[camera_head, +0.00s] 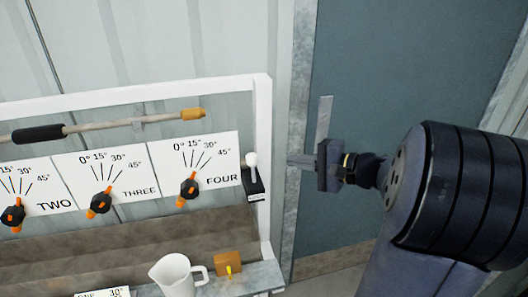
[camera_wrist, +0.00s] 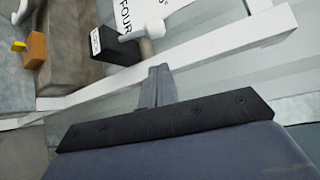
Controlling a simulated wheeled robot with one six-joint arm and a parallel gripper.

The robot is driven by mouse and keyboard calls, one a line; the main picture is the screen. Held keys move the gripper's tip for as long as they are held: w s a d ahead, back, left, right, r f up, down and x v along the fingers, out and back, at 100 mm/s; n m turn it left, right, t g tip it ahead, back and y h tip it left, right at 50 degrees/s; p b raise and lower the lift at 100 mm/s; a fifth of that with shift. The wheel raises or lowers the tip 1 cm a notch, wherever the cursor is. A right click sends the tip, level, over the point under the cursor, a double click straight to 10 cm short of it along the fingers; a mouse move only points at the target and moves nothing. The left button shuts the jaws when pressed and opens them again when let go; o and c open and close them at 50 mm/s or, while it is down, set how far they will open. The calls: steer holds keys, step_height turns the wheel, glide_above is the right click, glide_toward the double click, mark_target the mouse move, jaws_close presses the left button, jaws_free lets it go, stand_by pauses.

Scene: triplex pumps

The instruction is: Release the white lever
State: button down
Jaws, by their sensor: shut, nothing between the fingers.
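The white lever (camera_head: 251,166) has a rounded white knob and stands up from a small black box (camera_head: 253,184) at the right end of the panel, beside the FOUR dial. My gripper (camera_head: 291,161) is to the right of the lever, apart from it, with its fingers shut and empty. In the wrist view the white lever (camera_wrist: 143,31) lies beyond the fingertips (camera_wrist: 159,72), next to the black box (camera_wrist: 110,43). A white frame bar runs between the fingertips and the lever there.
A white jug (camera_head: 175,274) and an orange block (camera_head: 228,263) sit on the ledge below. Dials with orange-marked knobs (camera_head: 189,187) line the panel. A grey door with a handle (camera_head: 323,120) is behind my gripper.

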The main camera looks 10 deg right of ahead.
mark_target(253, 168)
steer(key=p+x, duration=0.1)
steer(key=x, duration=0.9)
steer(key=shift+a+p, duration=0.1)
steer(key=shift+p, duration=0.25)
steer(key=shift+s+f+b, duration=0.15)
steer(key=shift+f+b, duration=0.05)
steer(key=shift+b, duration=0.6)
steer(key=shift+r+b, duration=0.15)
steer(key=shift+b, duration=0.15)
